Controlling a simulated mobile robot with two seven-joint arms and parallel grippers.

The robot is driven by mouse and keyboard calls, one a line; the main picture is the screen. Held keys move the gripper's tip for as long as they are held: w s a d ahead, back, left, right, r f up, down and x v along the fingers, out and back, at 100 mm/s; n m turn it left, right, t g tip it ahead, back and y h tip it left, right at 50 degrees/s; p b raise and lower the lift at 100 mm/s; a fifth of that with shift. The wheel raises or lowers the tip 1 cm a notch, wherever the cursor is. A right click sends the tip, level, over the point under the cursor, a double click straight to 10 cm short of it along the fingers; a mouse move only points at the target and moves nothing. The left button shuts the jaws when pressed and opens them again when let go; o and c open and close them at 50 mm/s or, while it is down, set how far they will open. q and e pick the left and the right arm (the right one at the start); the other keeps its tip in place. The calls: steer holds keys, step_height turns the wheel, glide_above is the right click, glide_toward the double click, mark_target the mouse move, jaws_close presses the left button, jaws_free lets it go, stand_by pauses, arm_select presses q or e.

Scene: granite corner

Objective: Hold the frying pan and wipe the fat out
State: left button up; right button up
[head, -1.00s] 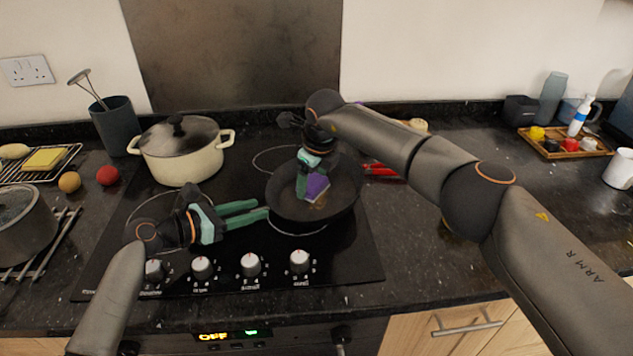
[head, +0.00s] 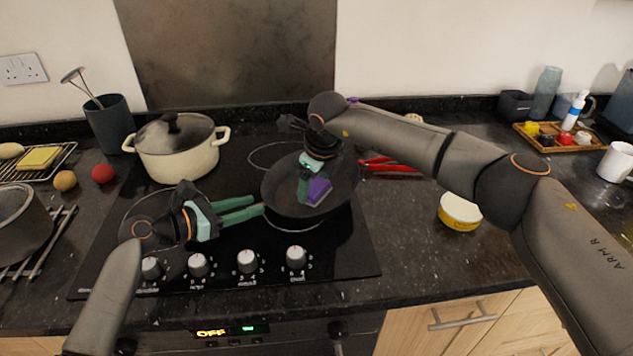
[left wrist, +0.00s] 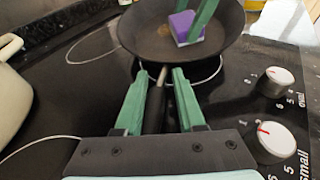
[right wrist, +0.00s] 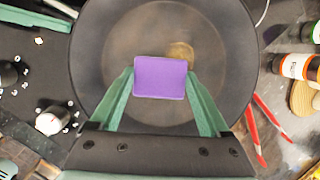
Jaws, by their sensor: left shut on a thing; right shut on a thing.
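The dark frying pan (head: 335,190) sits on the right part of the black hob. It also shows in the left wrist view (left wrist: 225,45) and the right wrist view (right wrist: 110,40). My left gripper (head: 262,205) is shut on the pan's handle (left wrist: 158,98), at the pan's left side. My right gripper (right wrist: 160,85) is shut on a purple sponge (head: 318,191) inside the pan. A small brownish fat patch (right wrist: 181,52) shows on the pan floor beside the sponge in the right wrist view. In the head view the arm and gripper hide part of the pan.
A cream lidded pot (head: 178,150) stands on the hob behind my left gripper. Red-handled tongs (head: 390,167) lie right of the pan. A yellow-and-white tub (head: 459,212) stands on the counter further right. Hob knobs (head: 247,261) line the front.

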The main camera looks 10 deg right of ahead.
mark_target(310, 191)
steer(key=shift+w+a+f, duration=0.1)
steer(key=shift+w+a, duration=0.3)
steer(key=shift+w, duration=0.25)
steer(key=shift+w+a+f, duration=0.1)
steer(key=shift+w+a, duration=0.25)
steer(key=shift+w, duration=0.3)
steer(key=shift+s+d+r, duration=0.15)
steer(key=shift+s+d, duration=0.3)
steer(key=shift+s, duration=0.35)
steer(key=shift+s+d+r, duration=0.1)
steer(key=shift+s+d, duration=0.3)
steer(key=shift+s, duration=0.4)
steer(key=shift+s+a+r, duration=0.1)
steer(key=shift+a+r, duration=0.1)
steer(key=shift+r, duration=0.8)
steer(key=shift+w+a+r, duration=0.1)
steer(key=shift+a+r, duration=0.15)
steer(key=shift+r, duration=0.7)
steer(key=shift+s+a+r, duration=0.1)
steer(key=shift+a+r, duration=0.1)
steer(key=shift+r, duration=0.8)
steer(key=shift+r, duration=0.1)
steer(key=r, duration=0.2)
steer(key=shift+a+r, duration=0.35)
